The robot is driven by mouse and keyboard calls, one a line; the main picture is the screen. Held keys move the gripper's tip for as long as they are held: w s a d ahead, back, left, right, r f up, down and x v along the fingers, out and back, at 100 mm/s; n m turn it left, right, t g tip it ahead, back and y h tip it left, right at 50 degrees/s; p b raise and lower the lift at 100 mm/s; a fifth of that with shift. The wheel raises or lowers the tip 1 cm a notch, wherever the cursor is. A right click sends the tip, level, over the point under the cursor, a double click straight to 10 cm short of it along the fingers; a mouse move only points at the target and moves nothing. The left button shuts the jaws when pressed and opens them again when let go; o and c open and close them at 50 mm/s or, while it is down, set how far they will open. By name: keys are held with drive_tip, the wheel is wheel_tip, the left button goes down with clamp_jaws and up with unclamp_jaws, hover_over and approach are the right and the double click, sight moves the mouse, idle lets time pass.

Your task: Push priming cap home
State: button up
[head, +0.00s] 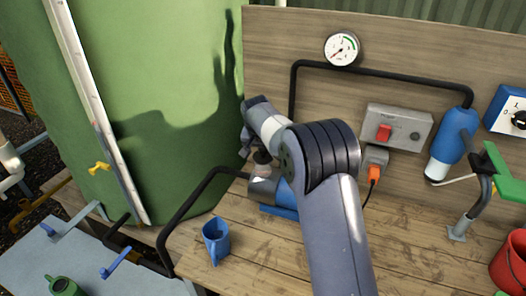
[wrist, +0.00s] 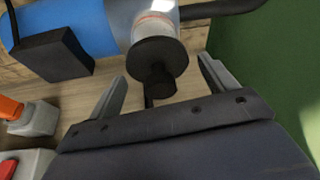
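The priming cap (wrist: 158,58) is a dark round cap with a narrow stem and knob. In the wrist view it sits at the end of the pump's clear cylinder (wrist: 155,22), beside the blue pump body (wrist: 92,27). How far it is seated I cannot tell. My gripper (wrist: 163,70) is open, with its two grey fingers apart on either side of the cap and nothing gripped. In the head view my gripper (head: 246,143) is just above the pump (head: 262,190) on the bench, which my arm partly hides. The cap (head: 262,157) shows small below it.
A blue jug (head: 216,241) stands on the wooden bench (head: 245,268). A black pipe (head: 190,208) runs left from the pump, near the large green tank (head: 165,95). Behind are a switch box (head: 398,125), an orange plug (head: 374,173) and a gauge (head: 342,49).

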drive_tip(key=shift+o, duration=0.7)
drive_tip(key=b+v, duration=0.1)
drive_tip(key=v, duration=1)
drive_tip(key=shift+b, duration=0.4)
drive_tip(key=shift+s+f, duration=0.1)
idle(0.4)
